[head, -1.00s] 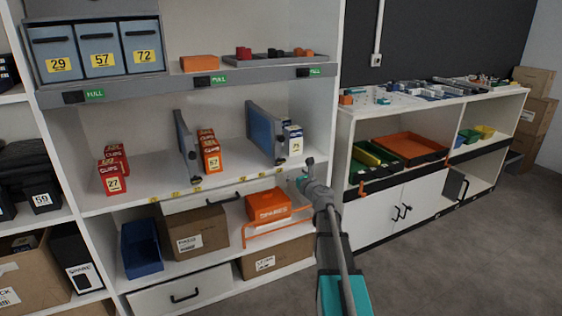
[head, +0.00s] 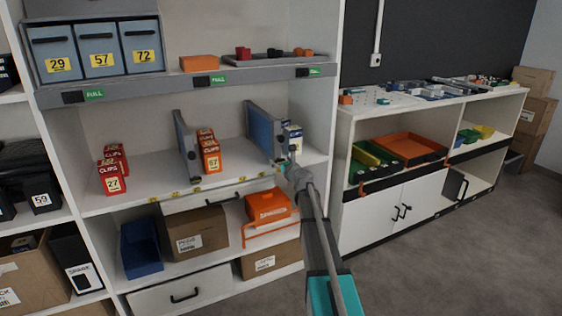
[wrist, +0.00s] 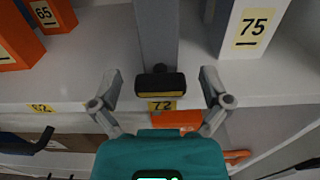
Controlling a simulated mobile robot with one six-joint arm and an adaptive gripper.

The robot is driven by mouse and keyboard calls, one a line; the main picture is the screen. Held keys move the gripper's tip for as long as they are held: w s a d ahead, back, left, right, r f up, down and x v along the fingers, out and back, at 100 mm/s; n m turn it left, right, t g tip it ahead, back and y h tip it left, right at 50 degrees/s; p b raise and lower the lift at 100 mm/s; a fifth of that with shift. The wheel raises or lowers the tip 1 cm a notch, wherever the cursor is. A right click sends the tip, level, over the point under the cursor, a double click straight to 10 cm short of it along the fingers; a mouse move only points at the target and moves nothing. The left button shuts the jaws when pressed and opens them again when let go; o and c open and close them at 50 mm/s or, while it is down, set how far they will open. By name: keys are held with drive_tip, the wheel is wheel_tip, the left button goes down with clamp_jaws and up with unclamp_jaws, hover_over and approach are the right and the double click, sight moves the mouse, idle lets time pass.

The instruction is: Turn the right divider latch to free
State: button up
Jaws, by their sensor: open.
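The right divider (head: 262,132) is a blue-grey upright panel on the middle shelf. Its latch (wrist: 160,86) is a dark bar with a yellow stripe at the divider's foot, lying crosswise in the wrist view. My gripper (wrist: 163,82) is open, with one finger on each side of the latch and visible gaps between. In the head view my gripper (head: 283,169) is at the shelf's front edge by the divider, and it hides the latch there.
A white box marked 75 (wrist: 252,28) stands close right of the divider. Orange boxes (wrist: 48,14) stand to its left. The left divider (head: 184,146) is farther left. An orange bin (head: 268,207) sits on the shelf below.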

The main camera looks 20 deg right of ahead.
drive_tip(key=shift+c, duration=0.3)
drive_tip(key=c, duration=1.1)
drive_tip(key=shift+d, duration=0.1)
drive_tip(key=shift+n, duration=0.3)
drive_tip(key=n, duration=0.5)
drive_tip(key=shift+a+n, duration=0.25)
drive_tip(key=shift+n, duration=0.15)
drive_tip(key=n, duration=0.7)
drive_tip(key=shift+a+f, duration=0.15)
drive_tip(key=shift+f, duration=0.05)
